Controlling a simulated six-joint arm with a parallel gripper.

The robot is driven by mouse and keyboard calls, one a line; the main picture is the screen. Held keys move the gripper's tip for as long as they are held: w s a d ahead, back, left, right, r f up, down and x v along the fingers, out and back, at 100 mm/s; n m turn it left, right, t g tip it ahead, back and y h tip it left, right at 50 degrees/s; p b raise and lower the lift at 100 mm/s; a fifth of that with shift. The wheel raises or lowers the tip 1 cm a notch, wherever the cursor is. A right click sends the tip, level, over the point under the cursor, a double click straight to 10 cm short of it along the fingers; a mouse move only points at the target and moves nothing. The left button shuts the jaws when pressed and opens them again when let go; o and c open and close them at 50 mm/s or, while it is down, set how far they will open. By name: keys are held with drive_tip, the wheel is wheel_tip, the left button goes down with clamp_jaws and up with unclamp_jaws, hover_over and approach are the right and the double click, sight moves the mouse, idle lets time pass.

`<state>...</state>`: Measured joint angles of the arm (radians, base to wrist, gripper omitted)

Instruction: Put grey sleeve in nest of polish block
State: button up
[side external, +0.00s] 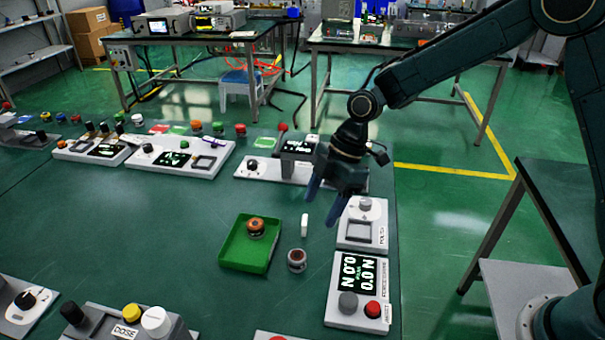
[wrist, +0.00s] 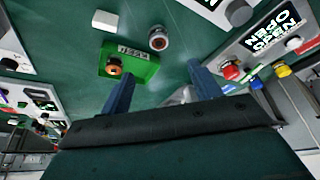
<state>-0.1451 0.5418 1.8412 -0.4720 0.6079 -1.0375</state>
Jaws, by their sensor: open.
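The polish block (side external: 374,237), white and labelled POLISH, stands at the table's right edge. Its square dark nest (side external: 361,232) looks empty. A small grey cylinder with a dark reddish top, which looks like the grey sleeve (side external: 296,260), stands upright on the table between the green tray and the force gauge block. The wrist view also shows this sleeve (wrist: 159,39). My gripper (side external: 324,205) is open and empty, raised above the table just left of the polish block. In the wrist view the sleeve lies beyond the fingertips (wrist: 160,78), apart from them.
A green tray (side external: 229,258) holds a copper-topped cylinder (side external: 256,228). A small white block (side external: 304,224) stands near the tray's right side. The force gauge block (side external: 336,312), with a grey knob and red button, sits in front of the polish block.

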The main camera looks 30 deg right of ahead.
hover_over(297, 256)
drive_tip(key=d, duration=0.3)
drive_tip(key=shift+s+a+f, duration=0.1)
drive_tip(key=shift+f, duration=1.85)
drive_tip(key=shift+s+a+f, duration=0.1)
drive_tip(key=shift+f, duration=1.85)
drive_tip(key=shift+x, duration=2.6)
drive_tip(key=shift+w, duration=0.1)
drive_tip(key=c, duration=1.2)
drive_tip(key=shift+r, duration=0.15)
wheel_tip(297, 256, up, 20)
drive_tip(key=shift+f, duration=0.1)
